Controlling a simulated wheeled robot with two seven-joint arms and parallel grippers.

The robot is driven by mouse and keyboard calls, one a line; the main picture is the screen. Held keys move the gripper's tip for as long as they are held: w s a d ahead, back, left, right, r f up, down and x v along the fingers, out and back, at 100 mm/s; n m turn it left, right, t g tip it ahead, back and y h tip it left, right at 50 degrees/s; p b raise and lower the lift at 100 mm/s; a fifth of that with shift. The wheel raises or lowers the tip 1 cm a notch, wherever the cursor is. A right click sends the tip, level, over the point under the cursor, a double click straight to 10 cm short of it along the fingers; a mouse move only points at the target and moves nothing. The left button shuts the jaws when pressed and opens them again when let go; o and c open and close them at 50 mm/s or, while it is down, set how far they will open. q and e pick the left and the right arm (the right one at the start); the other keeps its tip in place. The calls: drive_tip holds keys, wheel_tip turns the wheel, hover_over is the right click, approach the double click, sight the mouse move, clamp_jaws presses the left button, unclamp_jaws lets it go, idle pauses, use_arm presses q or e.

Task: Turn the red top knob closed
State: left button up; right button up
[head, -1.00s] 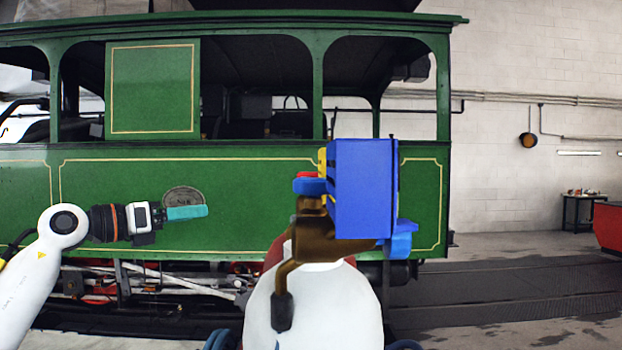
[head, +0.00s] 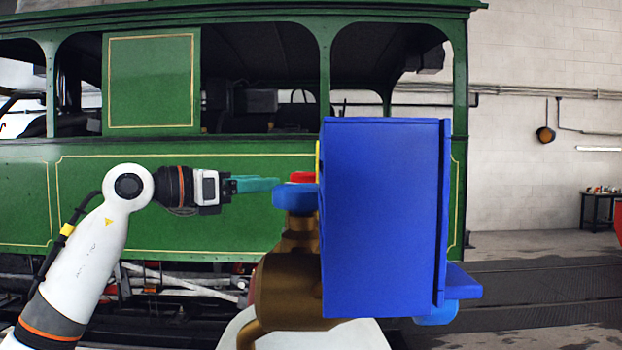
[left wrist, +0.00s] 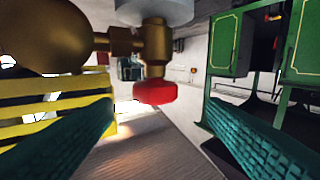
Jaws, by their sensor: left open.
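The red top knob (head: 302,177) sits at the top of a brass fitting (head: 290,285), just above a blue rounded part (head: 294,198), in the head view. My left gripper (head: 277,184) points right at it, with its teal fingertips close to the left side of the knob and blue part. In the left wrist view the red knob (left wrist: 155,92) shows between the two spread teal fingers, near their tips, with no visible contact. The fingers are open and empty. My right gripper is not in view.
A large blue box (head: 380,220) stands right beside the fitting and hides what is behind it. A yellow slatted part (left wrist: 50,108) lies close to one finger in the left wrist view.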

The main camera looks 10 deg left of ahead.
sight(292, 179)
use_arm(q)
drive_tip(key=d, duration=0.1)
drive_tip(key=w+d+p, duration=0.1)
drive_tip(key=w+d+r+p, duration=0.1)
drive_tip(key=d, duration=0.1)
drive_tip(key=p+x, duration=0.1)
drive_tip(key=x, duration=0.1)
drive_tip(key=p+x, duration=0.1)
drive_tip(key=x, duration=0.2)
drive_tip(key=shift+w+a+f, duration=0.25)
drive_tip(key=shift+w+d+f+p, duration=0.1)
drive_tip(key=shift+w+d+p, duration=0.3)
drive_tip(key=shift+d+p, duration=0.05)
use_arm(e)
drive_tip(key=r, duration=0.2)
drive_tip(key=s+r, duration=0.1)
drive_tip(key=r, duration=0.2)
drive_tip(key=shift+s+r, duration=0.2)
use_arm(q)
drive_tip(key=shift+c, duration=0.5)
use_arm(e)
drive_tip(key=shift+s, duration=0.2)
use_arm(q)
drive_tip(key=c, duration=0.6)
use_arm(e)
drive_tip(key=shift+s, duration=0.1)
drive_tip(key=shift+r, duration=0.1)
